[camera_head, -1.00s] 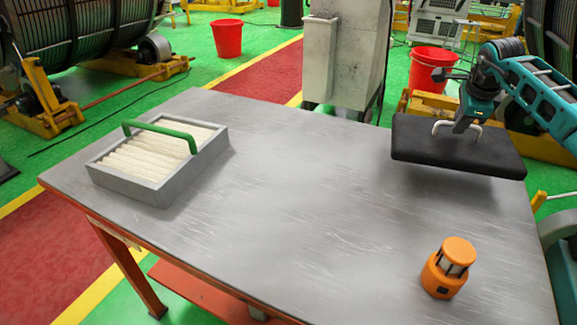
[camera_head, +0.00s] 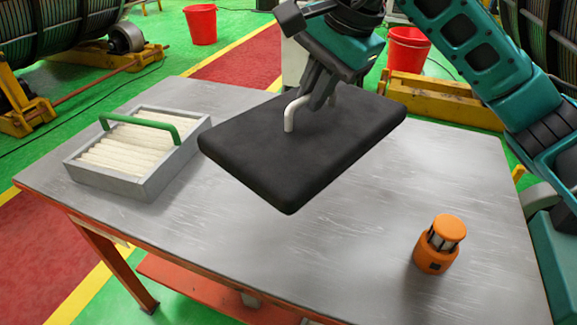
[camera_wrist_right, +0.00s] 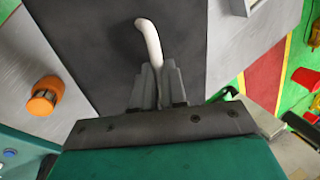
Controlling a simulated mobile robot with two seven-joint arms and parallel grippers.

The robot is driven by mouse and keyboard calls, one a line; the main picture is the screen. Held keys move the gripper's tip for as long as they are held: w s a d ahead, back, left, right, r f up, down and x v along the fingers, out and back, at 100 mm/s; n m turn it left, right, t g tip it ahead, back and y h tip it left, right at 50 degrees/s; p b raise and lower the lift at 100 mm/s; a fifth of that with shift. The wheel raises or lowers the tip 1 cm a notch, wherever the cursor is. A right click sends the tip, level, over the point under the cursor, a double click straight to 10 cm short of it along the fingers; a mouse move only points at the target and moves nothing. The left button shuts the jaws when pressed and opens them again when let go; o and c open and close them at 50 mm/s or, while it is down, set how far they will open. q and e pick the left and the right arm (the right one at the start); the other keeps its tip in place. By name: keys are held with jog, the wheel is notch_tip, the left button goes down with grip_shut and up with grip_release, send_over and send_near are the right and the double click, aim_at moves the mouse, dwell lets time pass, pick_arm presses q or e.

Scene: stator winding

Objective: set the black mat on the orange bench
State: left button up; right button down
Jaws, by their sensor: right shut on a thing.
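The black mat (camera_head: 260,160) is a thick dark slab with a white handle (camera_head: 290,115) on top. It hangs above the bench, a little tilted. My right gripper (camera_head: 318,100) is shut on the handle. In the right wrist view the mat (camera_wrist_right: 90,40) fills the upper middle, and the gripper (camera_wrist_right: 158,85) closes on the white handle (camera_wrist_right: 150,40). The orange bench (camera_head: 370,225) has a scratched grey metal top and orange-red legs; the mat hides part of its middle and far side. My left gripper is not in view.
A grey filter box (camera_head: 130,150) with a green handle stands on the bench's left part. An orange lantern-like object (camera_head: 436,245) stands near the right front. The bench top between them is clear. Red buckets (camera_head: 201,24) stand on the floor behind.

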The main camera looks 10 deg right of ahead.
aim_at(345, 130)
notch_tip(345, 130, down, 18)
jog(key=shift+w+f+b, duration=0.1)
jog(key=shift+f+b, duration=0.1)
jog(key=shift+b, duration=0.1)
jog(key=c, duration=1.6)
grip_release()
jog(key=shift+f, duration=0.15)
jog(key=o, duration=0.4)
jog(key=v, duration=1.2)
jog(key=shift+w, duration=0.1)
